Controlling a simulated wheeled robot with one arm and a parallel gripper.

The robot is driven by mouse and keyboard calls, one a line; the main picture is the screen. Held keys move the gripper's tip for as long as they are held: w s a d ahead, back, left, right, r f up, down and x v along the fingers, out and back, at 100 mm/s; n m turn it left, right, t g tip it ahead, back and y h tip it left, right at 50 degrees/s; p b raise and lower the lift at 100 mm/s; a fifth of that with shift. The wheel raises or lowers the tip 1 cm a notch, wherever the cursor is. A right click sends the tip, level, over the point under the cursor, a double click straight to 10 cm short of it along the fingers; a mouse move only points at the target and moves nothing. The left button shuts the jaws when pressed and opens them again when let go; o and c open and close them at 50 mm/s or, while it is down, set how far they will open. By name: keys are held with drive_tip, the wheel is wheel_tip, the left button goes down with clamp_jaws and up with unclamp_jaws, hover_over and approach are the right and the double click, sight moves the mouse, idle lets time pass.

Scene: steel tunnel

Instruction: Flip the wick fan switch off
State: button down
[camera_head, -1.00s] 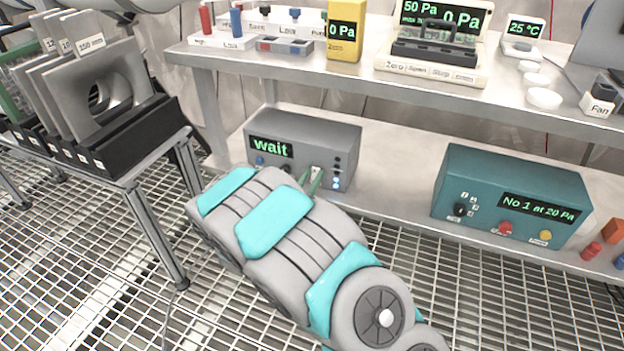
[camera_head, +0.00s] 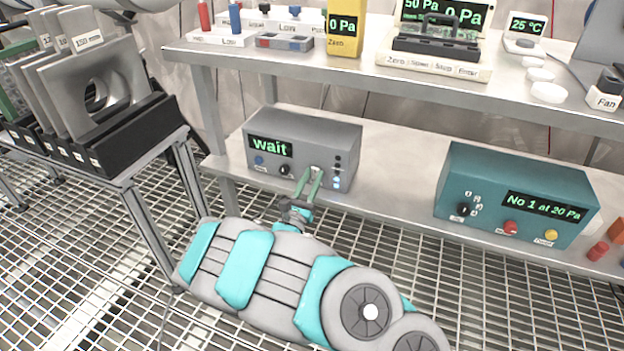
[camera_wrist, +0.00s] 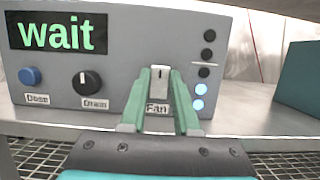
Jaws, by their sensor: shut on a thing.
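The grey box (camera_head: 330,139) with a green "wait" display stands on the lower shelf. Its fan switch (camera_wrist: 159,80), a pale upright lever above a "Fan" label, sits between my fingertips in the wrist view. My gripper (camera_wrist: 160,72) has green fingers that come in from the front and close around the switch from both sides. It also shows in the head view at the box's front (camera_head: 313,173), where the switch is largely hidden by the fingers. The lever's exact tilt is hard to judge.
Left of the switch are a dark knob (camera_wrist: 87,82) labelled "Drain" and a blue button (camera_wrist: 30,76). Several round lamps run down the right, the lower ones lit. A teal box (camera_head: 520,195) stands to the right. The upper shelf (camera_head: 400,90) overhangs.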

drive_tip(key=c, duration=0.6)
unclamp_jaws()
drive_tip(key=shift+c, duration=0.2)
drive_tip(key=v, duration=0.8)
drive_tip(key=shift+w, duration=0.1)
